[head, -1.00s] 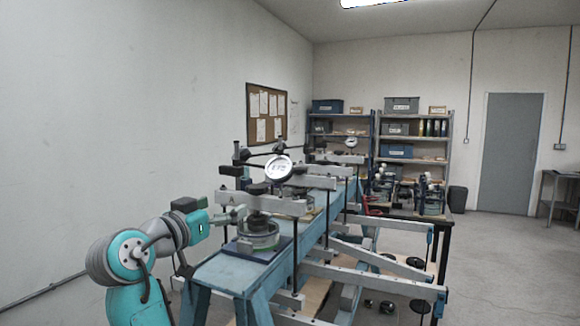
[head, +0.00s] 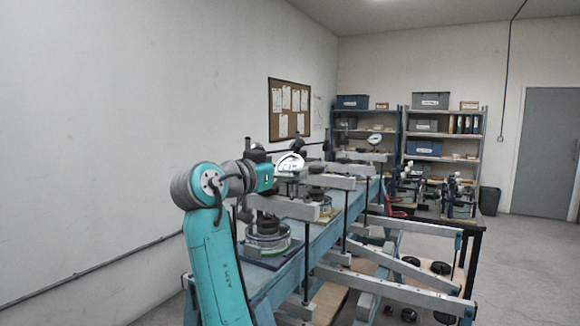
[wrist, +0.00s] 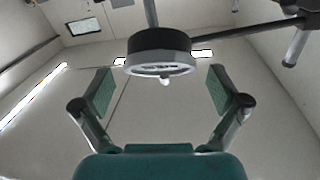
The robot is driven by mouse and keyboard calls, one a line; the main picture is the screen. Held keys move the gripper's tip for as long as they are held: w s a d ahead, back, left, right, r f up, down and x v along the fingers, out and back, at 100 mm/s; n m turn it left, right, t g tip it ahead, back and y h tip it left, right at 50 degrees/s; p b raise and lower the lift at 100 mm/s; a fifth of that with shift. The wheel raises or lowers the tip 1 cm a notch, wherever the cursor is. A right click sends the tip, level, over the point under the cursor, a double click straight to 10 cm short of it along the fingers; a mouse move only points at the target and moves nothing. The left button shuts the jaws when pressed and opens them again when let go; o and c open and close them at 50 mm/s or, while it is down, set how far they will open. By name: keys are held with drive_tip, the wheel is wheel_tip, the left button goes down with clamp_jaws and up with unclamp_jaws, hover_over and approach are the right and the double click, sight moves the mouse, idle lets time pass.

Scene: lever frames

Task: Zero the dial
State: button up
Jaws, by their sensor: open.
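The dial gauge (head: 289,161) has a round white face and stands above the near end of the blue lever bench. My gripper (head: 285,176) is raised close to it and covers part of its lower face. In the wrist view the dial's dark round body (wrist: 160,43) is seen from below, with a pale rim and a small knob under it. My gripper's two green pads (wrist: 161,92) are spread wide on either side below it, with nothing between them. Whether anything touches the dial cannot be told.
Grey lever beams (head: 320,181) and thin black posts crowd the blue bench (head: 320,238). A round metal cell (head: 267,240) sits on the near end below my gripper. Dark rods reach from the dial's mount in the wrist view. Open floor (head: 520,262) lies at right.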

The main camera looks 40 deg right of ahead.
drive_tip(key=shift+x, duration=1.05)
drive_tip(key=c, duration=1.1)
drive_tip(key=shift+n+t, duration=0.7)
drive_tip(key=shift+n, duration=0.2)
drive_tip(key=shift+c, duration=0.2)
drive_tip(key=o, duration=1.1)
drive_tip(key=shift+o, duration=0.2)
drive_tip(key=shift+a, duration=0.1)
drive_tip(key=v, duration=1.2)
